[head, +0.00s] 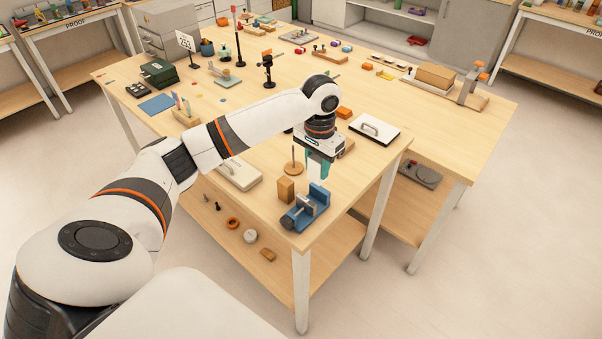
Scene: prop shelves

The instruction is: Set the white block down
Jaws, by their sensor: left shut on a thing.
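My left gripper (317,172) hangs over the near right corner of the wooden table (350,188), fingers pointing down. Its teal fingers are shut on a small pale thing, which I take to be the white block; the fingers hide most of it. Whether it touches the tabletop is hard to tell. Just below and in front stands a blue vise-like fixture (306,208). A tan wooden block (286,190) and a round wooden base with a peg (293,167) are to the left. My right gripper is not in view.
A white plate with a handle (375,128) lies right of the gripper. A similar pale plate (238,175) lies left, partly behind my arm. Black stands (267,70) and small props fill the far tabletop. Bare tabletop lies right of the blue fixture.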

